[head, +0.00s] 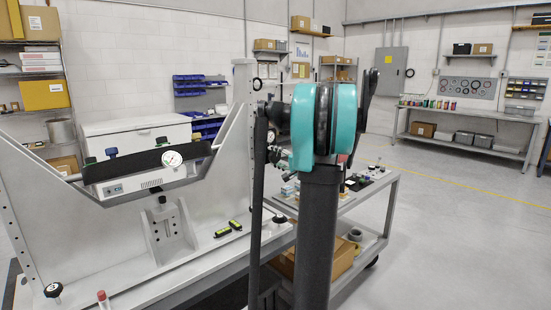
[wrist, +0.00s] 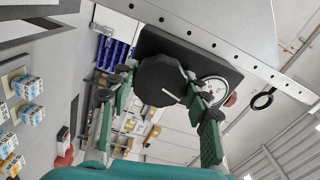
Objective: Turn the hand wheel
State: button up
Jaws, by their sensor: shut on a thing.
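The hand wheel (wrist: 160,84) is a dark, many-sided knob with a white line on its face, in the middle of the wrist view. My gripper (wrist: 163,88) has its green fingers on either side of the wheel and is shut on it. A white round dial gauge (wrist: 217,90) sits just behind and right of the wheel, partly covered by the right finger. In the head view the gauge (head: 172,158) is on the black bar (head: 130,165) of the fixture. My arm stands in front there, and I cannot make out the wheel or the fingertips.
The pale fixture frame (head: 220,125) stands on a bench left of my arm. Black knobs (head: 53,290) and a green-black level (head: 228,229) are on its base. A cart (head: 372,200) with small parts stands behind my arm. The floor (head: 450,230) at the right is clear.

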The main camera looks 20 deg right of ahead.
jog(key=shift+m, duration=0.5)
jog(key=o, duration=1.2)
jog(key=shift+c, duration=0.2)
jog(key=v, duration=1.2)
